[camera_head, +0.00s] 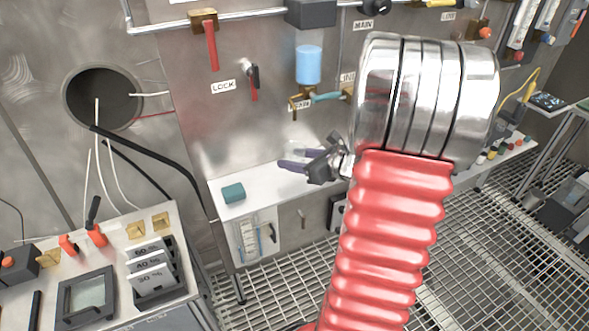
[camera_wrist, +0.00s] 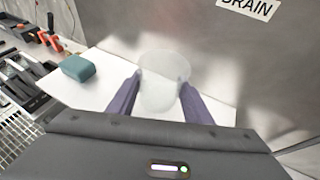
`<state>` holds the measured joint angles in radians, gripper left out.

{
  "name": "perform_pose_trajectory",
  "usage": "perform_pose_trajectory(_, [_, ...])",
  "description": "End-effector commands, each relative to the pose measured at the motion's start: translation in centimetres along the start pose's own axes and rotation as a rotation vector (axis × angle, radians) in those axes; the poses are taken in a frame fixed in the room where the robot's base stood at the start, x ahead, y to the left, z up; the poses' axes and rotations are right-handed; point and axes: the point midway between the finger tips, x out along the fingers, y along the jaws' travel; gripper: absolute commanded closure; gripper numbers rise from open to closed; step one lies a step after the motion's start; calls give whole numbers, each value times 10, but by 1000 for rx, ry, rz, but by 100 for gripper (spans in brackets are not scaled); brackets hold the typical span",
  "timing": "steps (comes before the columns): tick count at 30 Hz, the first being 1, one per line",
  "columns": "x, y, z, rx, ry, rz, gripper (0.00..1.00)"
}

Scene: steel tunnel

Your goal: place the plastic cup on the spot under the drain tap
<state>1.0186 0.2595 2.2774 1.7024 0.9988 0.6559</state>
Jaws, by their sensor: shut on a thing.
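The plastic cup (camera_wrist: 163,82) is clear and whitish. It sits between the two purple fingers of my gripper (camera_wrist: 160,98) in the wrist view, and my gripper is shut on it. In the head view my gripper (camera_head: 298,160) is just over the white shelf (camera_head: 262,180), below the drain tap (camera_head: 298,103); the cup is hard to make out there. The tap is brass, under a blue cylinder (camera_head: 308,65). I cannot tell whether the cup touches the shelf. No marked spot is visible on the shelf.
A teal block (camera_head: 233,192) lies on the shelf left of my gripper; it also shows in the wrist view (camera_wrist: 78,68). A red-handled valve (camera_head: 252,80) is on the wall. A control console (camera_head: 110,265) stands at the lower left. The shelf between block and gripper is bare.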

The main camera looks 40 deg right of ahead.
Motion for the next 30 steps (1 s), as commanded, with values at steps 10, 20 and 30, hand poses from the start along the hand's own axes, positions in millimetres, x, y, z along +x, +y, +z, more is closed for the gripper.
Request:
perform_pose_trajectory(10, [11, 1, -26, 4, 1, 2, 76])
perform_pose_trajectory(20, [15, 1, -34, -1, 0, 2, 76])
perform_pose_trajectory(30, [16, 1, -36, -1, 0, 2, 45])
